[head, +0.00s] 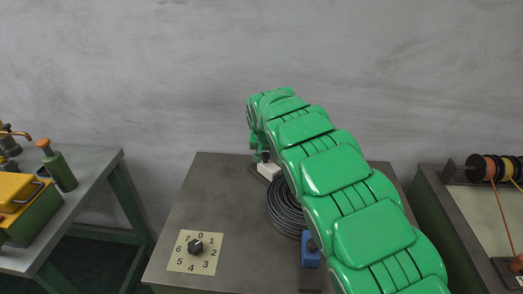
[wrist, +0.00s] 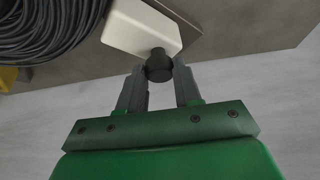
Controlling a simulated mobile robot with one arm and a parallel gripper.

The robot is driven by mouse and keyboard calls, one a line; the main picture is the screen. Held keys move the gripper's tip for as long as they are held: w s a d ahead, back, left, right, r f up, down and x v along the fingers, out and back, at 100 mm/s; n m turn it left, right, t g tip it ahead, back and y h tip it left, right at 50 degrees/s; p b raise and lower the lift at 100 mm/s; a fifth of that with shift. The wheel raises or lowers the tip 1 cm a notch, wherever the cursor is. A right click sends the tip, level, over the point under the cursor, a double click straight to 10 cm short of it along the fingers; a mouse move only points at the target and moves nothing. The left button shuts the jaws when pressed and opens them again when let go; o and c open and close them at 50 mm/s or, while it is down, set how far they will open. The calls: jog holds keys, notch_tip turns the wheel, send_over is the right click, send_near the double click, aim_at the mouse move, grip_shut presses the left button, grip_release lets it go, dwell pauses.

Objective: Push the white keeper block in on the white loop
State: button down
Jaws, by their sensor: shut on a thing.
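The white keeper block (head: 268,171) sits at the back of the grey table, beside the far edge of a dark coil (head: 284,212). In the wrist view the white block (wrist: 140,27) has a black knob (wrist: 159,66) on its near side. My gripper (wrist: 160,80) is shut on this knob, one finger on each side. In the head view my gripper (head: 263,157) is small and partly hidden at the far end of my green arm. The coil looks dark grey to black, and no white loop can be made out.
A blue block (head: 310,250) stands at the coil's near side, partly behind my arm. A numbered dial (head: 195,246) is at the table's front left. A side table (head: 85,165) stands left and a bench with spools (head: 487,168) right. A yellow patch (wrist: 8,78) shows at the wrist view's left.

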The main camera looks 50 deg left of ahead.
jog(key=shift+d+f, duration=0.1)
jog(key=shift+d, duration=0.5)
jog(key=c, duration=0.8)
grip_release()
jog(key=v, duration=0.8)
jog(key=shift+w, duration=0.1)
